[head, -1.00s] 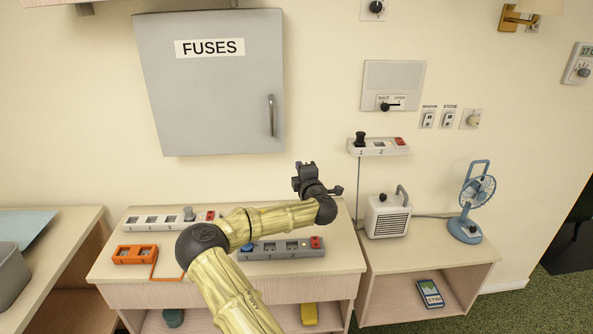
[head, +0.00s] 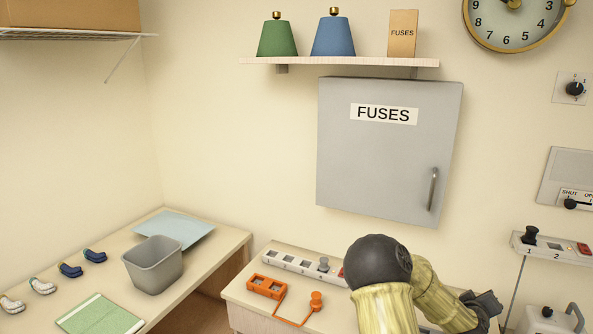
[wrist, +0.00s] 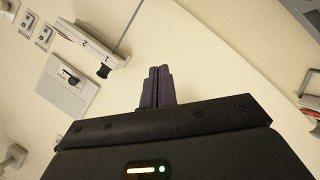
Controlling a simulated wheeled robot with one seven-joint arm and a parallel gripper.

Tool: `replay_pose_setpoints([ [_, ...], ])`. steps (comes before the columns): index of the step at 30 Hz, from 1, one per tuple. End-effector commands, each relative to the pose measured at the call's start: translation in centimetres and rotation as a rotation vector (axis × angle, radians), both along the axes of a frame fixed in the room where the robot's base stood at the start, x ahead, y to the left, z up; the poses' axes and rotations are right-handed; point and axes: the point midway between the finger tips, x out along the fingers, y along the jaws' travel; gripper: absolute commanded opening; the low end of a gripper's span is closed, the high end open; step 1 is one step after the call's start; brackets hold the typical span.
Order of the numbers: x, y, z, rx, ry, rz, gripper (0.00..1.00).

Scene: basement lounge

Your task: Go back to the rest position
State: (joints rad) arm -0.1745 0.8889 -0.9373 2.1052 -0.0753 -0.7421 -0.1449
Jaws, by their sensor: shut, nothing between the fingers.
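My gripper shows at the lower right of the head view (head: 492,300), dark, at the end of my yellow-green arm, in front of the wooden cabinet (head: 243,292). In the wrist view its two fingers (wrist: 160,72) are together and empty. They point toward the cream wall and touch nothing that I can see. My arm hides part of the cabinet top.
The grey fuse box (head: 385,165) is shut on the wall, below a shelf (head: 340,62). On the cabinet are a white socket strip (head: 290,261) and an orange unit (head: 266,287). A grey bin (head: 153,268) stands on the left table. A wall socket strip (head: 555,247) is at right.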

Motion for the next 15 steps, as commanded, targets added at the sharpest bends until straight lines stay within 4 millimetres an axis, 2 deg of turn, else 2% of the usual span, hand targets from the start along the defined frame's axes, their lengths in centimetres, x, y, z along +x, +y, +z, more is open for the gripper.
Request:
replay_pose_setpoints([
  [5,-2.7,4.8,-2.5,0.281,0.040,-0.094,0.00],
  [7,-3.7,7.3,-3.2,0.381,0.067,-0.115,0.00],
  [11,-5.7,12.7,-3.8,0.552,0.134,-0.130,0.00],
  [15,-8.4,18.5,-3.4,0.705,0.225,-0.121,0.00],
])
